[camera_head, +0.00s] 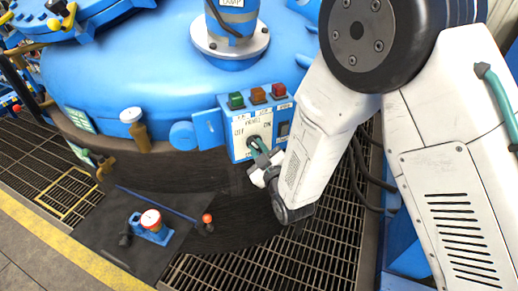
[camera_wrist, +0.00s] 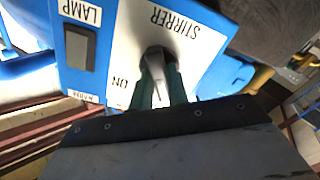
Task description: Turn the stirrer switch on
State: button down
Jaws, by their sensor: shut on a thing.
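The stirrer switch (camera_wrist: 154,68) is a grey lever on a dark round base, set in a white plate marked STIRRER and ON. The plate is on the front of a blue control box (camera_head: 224,106). My gripper (camera_head: 256,146) reaches the plate from the lower right. In the wrist view its teal fingers (camera_wrist: 161,85) are shut on the lever, one on each side. The fingers hide part of the lever, and I cannot tell its exact setting. In the head view they largely cover the switch.
Green (camera_head: 236,100), orange (camera_head: 258,96) and red (camera_head: 279,90) buttons top the box. A lamp rocker (camera_wrist: 80,48) sits beside the switch plate. The large blue vessel (camera_head: 130,60) stands behind.

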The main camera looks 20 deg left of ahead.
jog(key=m, duration=0.4)
jog(key=shift+m, duration=0.3)
jog(key=m, duration=0.3)
jog(key=shift+w+m, duration=0.1)
jog(key=shift+m, duration=0.2)
jog(key=m, duration=0.3)
jog(key=shift+d+m, duration=0.1)
jog(key=shift+m, duration=0.2)
jog(key=shift+w+m, duration=0.1)
jog(key=shift+m, duration=1.8)
jog(key=c, duration=1.4)
grip_release()
jog(key=shift+o, duration=0.2)
